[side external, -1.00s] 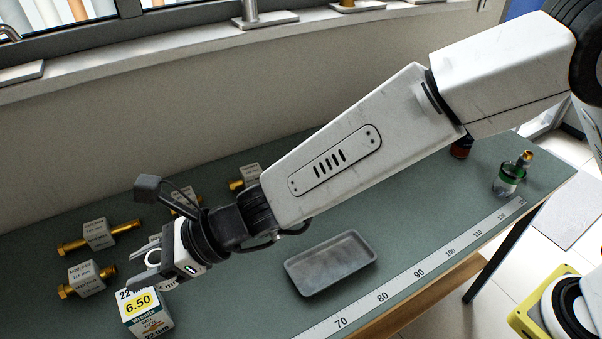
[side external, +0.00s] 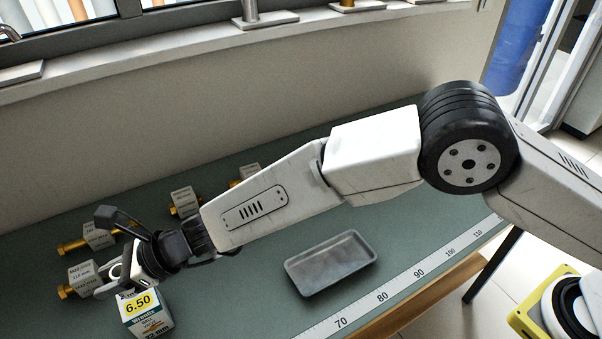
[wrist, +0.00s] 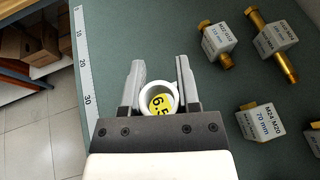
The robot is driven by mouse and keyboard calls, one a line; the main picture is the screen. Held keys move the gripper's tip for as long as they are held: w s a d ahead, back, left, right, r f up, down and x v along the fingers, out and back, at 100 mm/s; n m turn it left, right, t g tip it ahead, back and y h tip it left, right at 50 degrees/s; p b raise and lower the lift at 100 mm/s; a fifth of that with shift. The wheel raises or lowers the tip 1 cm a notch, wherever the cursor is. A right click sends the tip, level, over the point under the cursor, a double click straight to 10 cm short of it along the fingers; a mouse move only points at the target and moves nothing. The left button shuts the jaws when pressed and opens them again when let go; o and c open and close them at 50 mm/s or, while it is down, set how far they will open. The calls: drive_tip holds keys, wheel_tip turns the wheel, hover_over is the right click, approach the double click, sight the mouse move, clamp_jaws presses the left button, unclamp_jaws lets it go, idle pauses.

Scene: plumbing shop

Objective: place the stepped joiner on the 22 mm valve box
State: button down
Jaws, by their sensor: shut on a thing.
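My gripper (wrist: 160,76) is shut on the stepped joiner (wrist: 143,90), a white hollow ring held between the two grey fingers. In the side view the joiner (side external: 115,271) shows as a white loop at my gripper (side external: 108,283). The 22 mm valve box (side external: 148,320), white and green with a yellow 6.50 label, stands upright at the bench's front left, just below and to the right of the fingers in that view. Its yellow label (wrist: 159,102) shows through the ring in the wrist view. I cannot tell whether joiner and box touch.
Brass fittings with white tagged blocks (side external: 82,277) (side external: 98,236) (side external: 184,202) lie behind and left of the box. A grey tray (side external: 330,264) sits right of it, with clear bench between. A ruler strip (side external: 382,297) runs along the front edge.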

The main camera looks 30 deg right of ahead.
sight(126, 300)
drive_tip(key=shift+w+a+f, duration=0.1)
drive_tip(key=shift+a+f, duration=0.05)
drive_tip(key=shift+f, duration=0.1)
drive_tip(key=shift+w+f, duration=0.1)
drive_tip(key=shift+f, duration=0.05)
drive_tip(key=shift+a+f, duration=0.1)
drive_tip(key=shift+f, duration=1.5)
drive_tip(key=shift+f, duration=0.1)
drive_tip(key=shift+c, duration=1.6)
unclamp_jaws()
drive_tip(key=shift+r, duration=0.2)
